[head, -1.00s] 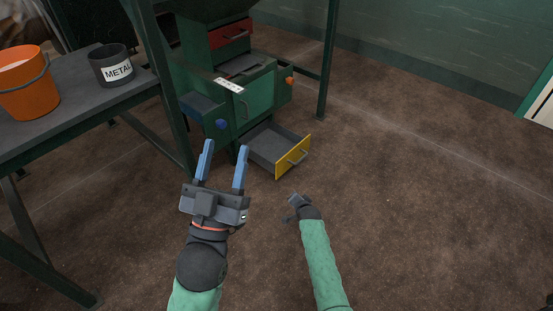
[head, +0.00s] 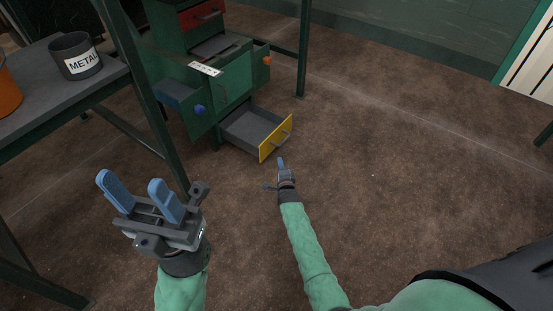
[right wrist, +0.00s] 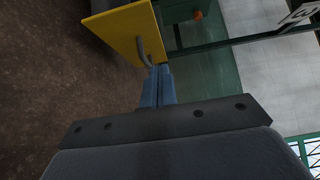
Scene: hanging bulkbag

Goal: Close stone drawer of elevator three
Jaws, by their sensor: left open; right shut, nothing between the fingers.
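The drawer with the yellow front (head: 276,139) stands pulled out at the bottom of the green elevator cabinet (head: 228,88); its grey inside looks empty. A grey bar handle (head: 286,127) is on its front. My right gripper (head: 281,162) is shut and empty, just in front of the yellow front and below the handle. In the right wrist view, the shut blue fingers (right wrist: 157,86) point at the yellow front (right wrist: 122,30), their tips close to the handle (right wrist: 142,50); I cannot tell if they touch. My left gripper (head: 140,190) is open and empty, left of the drawer.
The cabinet also has a red drawer (head: 201,13), a blue drawer (head: 175,96), a blue knob (head: 200,110) and an orange knob (head: 267,61). A table (head: 98,92) at the left holds a bucket labelled METAL (head: 75,56) and an orange bucket (head: 8,92). The floor to the right is clear.

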